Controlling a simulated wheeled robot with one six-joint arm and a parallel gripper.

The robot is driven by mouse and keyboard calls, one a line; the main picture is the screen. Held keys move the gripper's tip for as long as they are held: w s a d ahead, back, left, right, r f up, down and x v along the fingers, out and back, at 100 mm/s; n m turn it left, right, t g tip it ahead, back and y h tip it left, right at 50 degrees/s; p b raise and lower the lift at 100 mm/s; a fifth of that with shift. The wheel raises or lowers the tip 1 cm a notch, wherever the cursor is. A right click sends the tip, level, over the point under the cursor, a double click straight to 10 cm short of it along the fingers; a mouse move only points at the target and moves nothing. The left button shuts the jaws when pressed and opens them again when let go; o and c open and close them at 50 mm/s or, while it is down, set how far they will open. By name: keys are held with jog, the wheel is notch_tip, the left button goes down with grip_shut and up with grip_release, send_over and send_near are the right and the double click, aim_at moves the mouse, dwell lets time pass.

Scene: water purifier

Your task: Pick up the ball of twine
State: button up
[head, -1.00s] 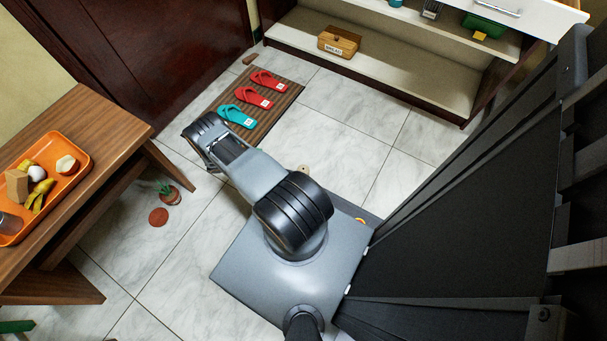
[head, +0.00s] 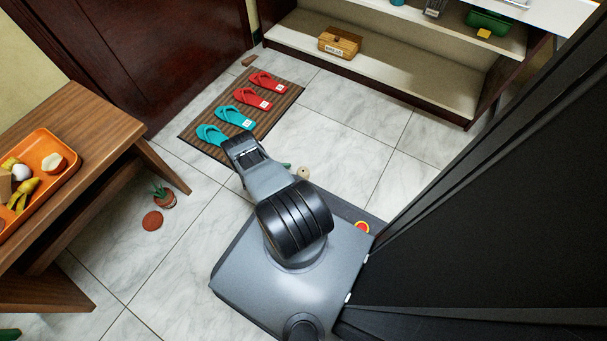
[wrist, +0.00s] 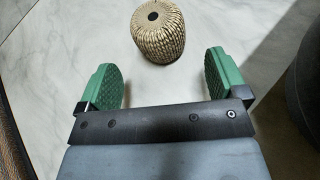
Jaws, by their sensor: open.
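The ball of twine (wrist: 158,32), tan and ribbed with a dark hole in its top, stands on the pale tiled floor. In the wrist view it is at the top centre, just beyond the fingertips and between their lines. It also shows as a small tan shape in the head view (head: 303,172), beside my arm. My gripper (wrist: 161,76) has two green pads spread wide with nothing between them. In the head view my arm hides most of the gripper.
A striped mat (head: 262,109) with red and teal slippers lies behind my arm. A wooden table (head: 85,130) with an orange tray (head: 72,146) stands left. A potted plant (head: 163,197) is on the floor. A low shelf (head: 390,75) is at the back.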

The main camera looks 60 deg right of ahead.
aim_at(300, 174)
jog(key=shift+r+b+x, duration=0.15)
jog(key=shift+b+x, duration=0.2)
jog(key=shift+x, duration=0.95)
jog(key=shift+r+b+x, duration=0.1)
jog(key=shift+b+x, duration=0.2)
jog(key=shift+x, duration=0.95)
jog(key=shift+s, duration=0.1)
jog(key=shift+c, duration=0.3)
jog(key=c, duration=1)
jog(key=shift+o, duration=0.2)
